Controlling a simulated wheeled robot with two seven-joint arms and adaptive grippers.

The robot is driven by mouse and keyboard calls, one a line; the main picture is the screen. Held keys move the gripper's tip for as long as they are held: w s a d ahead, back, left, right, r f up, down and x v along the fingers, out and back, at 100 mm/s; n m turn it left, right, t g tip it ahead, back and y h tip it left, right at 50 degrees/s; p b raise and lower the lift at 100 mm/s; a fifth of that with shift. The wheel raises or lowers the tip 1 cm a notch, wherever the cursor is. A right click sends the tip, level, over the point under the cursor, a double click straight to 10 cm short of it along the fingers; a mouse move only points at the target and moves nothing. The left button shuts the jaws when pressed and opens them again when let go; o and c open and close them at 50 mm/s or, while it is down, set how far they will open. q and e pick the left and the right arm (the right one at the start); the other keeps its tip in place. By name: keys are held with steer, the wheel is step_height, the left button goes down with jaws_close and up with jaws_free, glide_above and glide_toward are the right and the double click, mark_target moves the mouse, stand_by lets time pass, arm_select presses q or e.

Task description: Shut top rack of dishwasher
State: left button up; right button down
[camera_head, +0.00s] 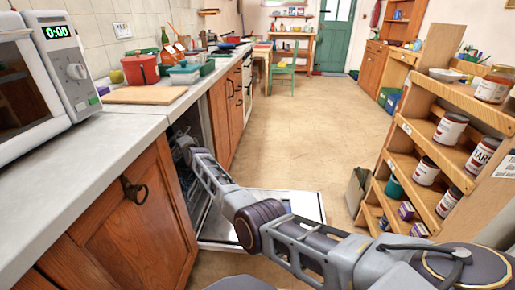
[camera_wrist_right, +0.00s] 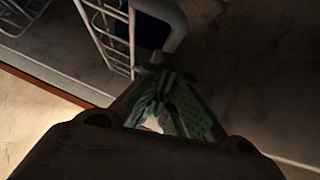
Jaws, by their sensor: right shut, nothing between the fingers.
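The dishwasher stands under the left counter with its white door (camera_head: 310,206) folded down. My right arm reaches from the lower right over the door. My right gripper (camera_head: 183,146) is at the dishwasher opening, small and partly lost against the dark interior. In the wrist view the right gripper (camera_wrist_right: 166,98) is shut and empty. A white wire rack (camera_wrist_right: 108,22) is just beyond its fingertips, up and to the left; I cannot tell whether they touch. Whether this is the top rack, and how far out it is, I cannot tell. My left gripper is out of view.
A wooden cabinet (camera_head: 128,215) and counter (camera_head: 60,165) border the opening on the near side. A shelf with cans (camera_head: 450,128) stands at the right. The floor (camera_head: 290,130) beyond the door is clear. A dark blue item (camera_wrist_right: 152,32) shows behind the rack.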

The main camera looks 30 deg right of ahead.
steer(key=shift+w+a+r, duration=0.15)
steer(key=shift+w+a, duration=0.05)
steer(key=shift+a, duration=0.05)
steer(key=shift+a+r, duration=0.1)
steer(key=shift+a, duration=0.05)
stand_by(0.4)
